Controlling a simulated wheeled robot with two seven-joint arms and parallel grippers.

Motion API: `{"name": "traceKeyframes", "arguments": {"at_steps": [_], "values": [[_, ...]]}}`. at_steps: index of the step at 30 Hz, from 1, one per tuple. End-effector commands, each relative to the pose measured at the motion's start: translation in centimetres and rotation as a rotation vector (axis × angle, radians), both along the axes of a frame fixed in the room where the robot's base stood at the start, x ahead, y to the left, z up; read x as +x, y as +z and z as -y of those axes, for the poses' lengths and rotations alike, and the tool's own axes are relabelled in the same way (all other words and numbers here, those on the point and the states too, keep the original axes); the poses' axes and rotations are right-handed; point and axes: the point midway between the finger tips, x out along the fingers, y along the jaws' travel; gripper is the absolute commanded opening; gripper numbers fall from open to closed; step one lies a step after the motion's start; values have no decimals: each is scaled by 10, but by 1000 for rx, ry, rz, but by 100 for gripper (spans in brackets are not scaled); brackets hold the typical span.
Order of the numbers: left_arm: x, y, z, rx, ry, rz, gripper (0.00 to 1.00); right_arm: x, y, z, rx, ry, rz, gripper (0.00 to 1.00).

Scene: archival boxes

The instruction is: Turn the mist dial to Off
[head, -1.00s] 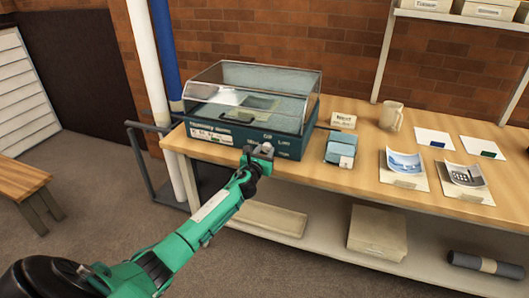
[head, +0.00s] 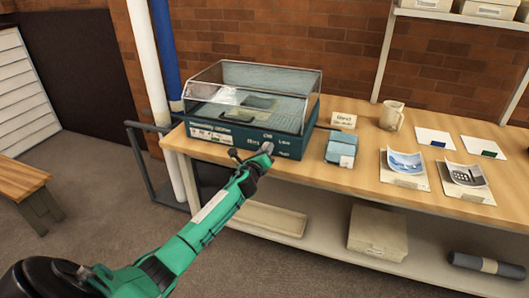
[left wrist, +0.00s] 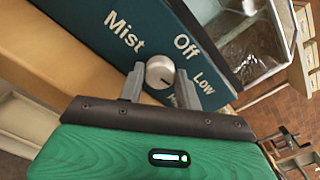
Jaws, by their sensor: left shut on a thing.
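The mist dial (left wrist: 158,68) is a small silver knob on the dark teal front panel of the humidifying case (head: 225,142). In the left wrist view, "Mist", "Off" and "Low" are printed around it, and another label is partly hidden behind a finger. A dark mark on the knob seems to point to the lower right, away from "Off". My left gripper (head: 251,153) is at the panel, its two grey fingers (left wrist: 158,84) on either side of the knob and shut on it. My right gripper is not in view.
The case has a clear lid and stands on a wooden bench (head: 320,176). A lower shelf holds a box (head: 378,232).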

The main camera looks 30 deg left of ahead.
Motion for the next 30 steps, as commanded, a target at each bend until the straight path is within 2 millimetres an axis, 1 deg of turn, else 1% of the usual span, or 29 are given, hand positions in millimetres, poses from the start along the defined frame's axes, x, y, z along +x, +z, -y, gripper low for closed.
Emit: {"name": "traceKeyframes", "arguments": {"at_steps": [10,23,30], "values": [[0,-2,0,-324,-1,70,11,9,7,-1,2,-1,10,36],[-1,-3,0,-723,1,159,11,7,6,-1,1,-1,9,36],[-1,-3,0,-944,2,209,11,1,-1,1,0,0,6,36]]}}
